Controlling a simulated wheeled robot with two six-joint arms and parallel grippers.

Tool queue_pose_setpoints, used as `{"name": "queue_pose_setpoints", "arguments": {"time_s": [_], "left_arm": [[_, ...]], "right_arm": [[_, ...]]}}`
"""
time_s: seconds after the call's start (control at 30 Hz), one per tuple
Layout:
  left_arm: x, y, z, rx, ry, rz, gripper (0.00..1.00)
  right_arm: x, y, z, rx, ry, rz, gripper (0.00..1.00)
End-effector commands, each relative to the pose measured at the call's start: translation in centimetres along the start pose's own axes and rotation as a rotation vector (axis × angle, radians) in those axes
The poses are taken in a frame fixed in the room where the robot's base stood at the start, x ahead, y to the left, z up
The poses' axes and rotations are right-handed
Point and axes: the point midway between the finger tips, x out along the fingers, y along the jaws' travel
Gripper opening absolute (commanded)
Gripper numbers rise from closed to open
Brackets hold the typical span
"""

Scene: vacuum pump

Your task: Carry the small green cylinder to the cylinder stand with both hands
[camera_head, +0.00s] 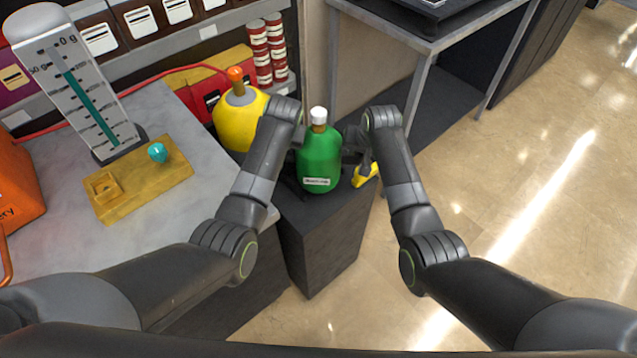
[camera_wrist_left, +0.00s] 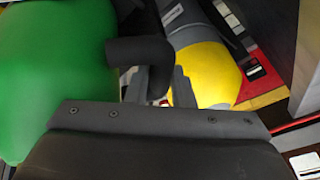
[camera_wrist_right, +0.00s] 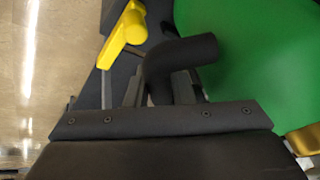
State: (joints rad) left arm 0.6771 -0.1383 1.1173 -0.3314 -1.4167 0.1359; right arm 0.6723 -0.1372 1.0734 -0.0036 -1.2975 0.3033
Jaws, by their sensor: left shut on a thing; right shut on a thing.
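The small green cylinder (camera_head: 320,160) is upright, with a white cap and a pale label, in the middle of the head view. Black handles stick out from its sides. My left gripper (camera_wrist_left: 157,85) is shut on one black handle, and my right gripper (camera_wrist_right: 160,88) is shut on the opposite one. The green body also fills the left of the left wrist view (camera_wrist_left: 45,80) and the right of the right wrist view (camera_wrist_right: 265,75). A dark block-shaped stand (camera_head: 322,240) is below the cylinder. I cannot tell whether the cylinder touches it.
A larger yellow cylinder (camera_head: 238,122) stands close to the left. A yellow lever-like part (camera_head: 365,175) is right of the green cylinder. A grey table (camera_head: 60,220) holds a gauge and a wooden block (camera_head: 150,180). A metal-legged table (camera_head: 415,45) is behind; open floor lies right.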

Motion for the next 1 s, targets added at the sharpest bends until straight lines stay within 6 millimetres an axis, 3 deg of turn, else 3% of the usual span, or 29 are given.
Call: {"name": "queue_pose_setpoints", "arguments": {"time_s": [0.53,0.57,0.7,1.0], "left_arm": [[1.5,0.3,0.3,-0.001,0.013,-0.002,0.0],[1.9,0.4,0.8,0.0,0.001,-0.001,0.23],[1.8,0.4,0.7,0.0,0.0,-0.001,0.41],[1.7,0.5,0.7,0.0,0.001,0.001,0.43]], "right_arm": [[1.5,0.1,0.3,-0.002,0.012,-0.004,0.0],[1.9,0.4,0.8,0.0,0.0,0.0,0.23],[1.8,0.4,0.8,0.0,0.0,0.0,0.41],[1.8,0.3,0.7,0.0,0.0,0.0,0.43]]}}
